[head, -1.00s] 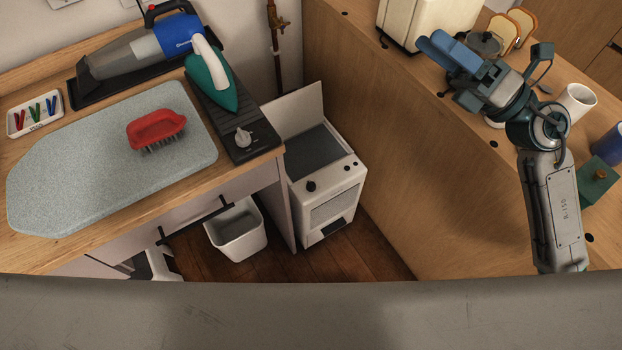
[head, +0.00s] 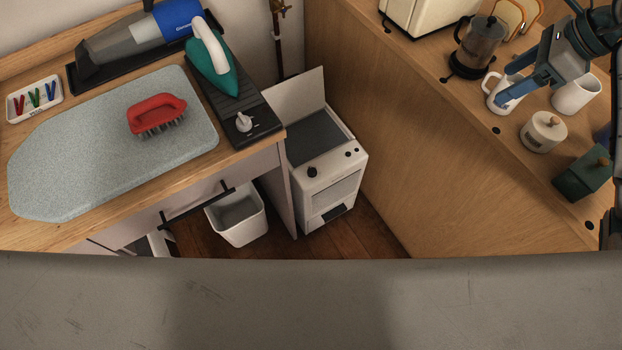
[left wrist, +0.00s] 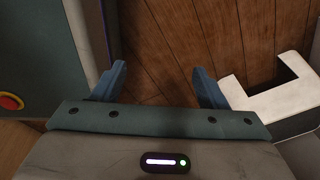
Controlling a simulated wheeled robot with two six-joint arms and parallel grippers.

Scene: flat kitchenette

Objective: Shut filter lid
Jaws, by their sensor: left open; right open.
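A white floor unit (head: 335,183) stands in the corner between the two counters. Its white lid (head: 294,96) stands raised at the back, and the dark top beneath is exposed. No other lid that could be the filter lid is seen open. My right gripper (head: 512,82) is open, over the right counter by a white mug, well away from the unit. Whether it touches the mug I cannot tell. My left gripper (left wrist: 160,82) is open and empty above the wooden floor in the left wrist view. It is not seen in the head view.
A white bin (head: 237,216) stands on the floor left of the unit. The right counter holds a coffee press (head: 480,48), a white mug (head: 495,90), a lidded jar (head: 543,132) and a green box (head: 582,176). The left counter holds an iron (head: 213,65) and a red brush (head: 157,115).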

